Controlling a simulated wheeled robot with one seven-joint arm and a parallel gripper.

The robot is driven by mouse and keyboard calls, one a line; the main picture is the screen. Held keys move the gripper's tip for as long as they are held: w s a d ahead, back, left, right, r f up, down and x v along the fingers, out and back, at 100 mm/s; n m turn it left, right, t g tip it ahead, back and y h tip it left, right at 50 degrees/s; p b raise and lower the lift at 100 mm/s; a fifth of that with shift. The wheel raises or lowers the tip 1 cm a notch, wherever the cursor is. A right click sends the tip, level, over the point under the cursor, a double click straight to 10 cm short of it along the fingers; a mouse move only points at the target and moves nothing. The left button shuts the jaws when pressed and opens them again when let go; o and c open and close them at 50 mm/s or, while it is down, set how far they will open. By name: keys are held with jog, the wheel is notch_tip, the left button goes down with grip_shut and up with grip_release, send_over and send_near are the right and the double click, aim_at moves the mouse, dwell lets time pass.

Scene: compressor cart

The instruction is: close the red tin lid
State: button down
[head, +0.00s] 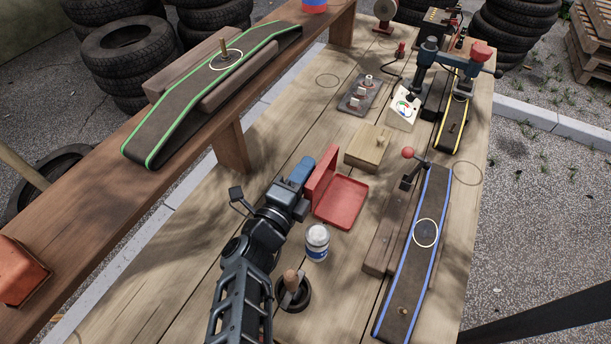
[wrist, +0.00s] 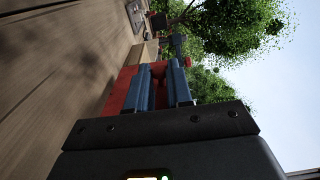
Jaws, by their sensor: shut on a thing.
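The red tin (head: 341,203) is a shallow tray on the wooden table in the head view. Its red lid (head: 322,177) stands raised along the tin's left side, so the tin is open. My gripper (head: 304,170) is at the lid's upper edge, with its blue fingers shut on the lid. In the wrist view the blue fingers (wrist: 160,88) are close together with the red lid (wrist: 121,88) beside and between them. The exact grip on the lid is partly hidden by the fingers.
A white jar (head: 317,240) stands just in front of the tin. A blue-edged belt ramp (head: 421,245) lies to the right. A round dark holder with a wooden handle (head: 292,287) stands near my arm.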

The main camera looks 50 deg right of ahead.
jog(key=shift+s+r+m, duration=0.15)
jog(key=shift+s+m, duration=0.3)
jog(key=shift+m, duration=0.25)
jog(key=c, duration=1)
grip_release()
jog(key=shift+c, duration=0.2)
jog(key=shift+r, duration=0.1)
jog(key=shift+o, duration=1.4)
jog(key=r+p, duration=0.2)
jog(key=r, duration=0.1)
jog(key=r+p, duration=0.2)
jog(key=shift+s+d+r, duration=0.2)
jog(key=shift+d, duration=0.2)
jog(key=s+d+r, duration=0.1)
jog(key=s+d, duration=0.1)
jog(key=s+d+r, duration=0.2)
jog(key=d, duration=0.1)
jog(key=s+d+r+p, duration=0.1)
jog(key=s+d+r, duration=0.1)
jog(key=s+d, duration=0.1)
jog(key=shift+s+d+r, duration=0.1)
jog(key=shift+r, duration=0.15)
jog(key=shift+c, duration=1.4)
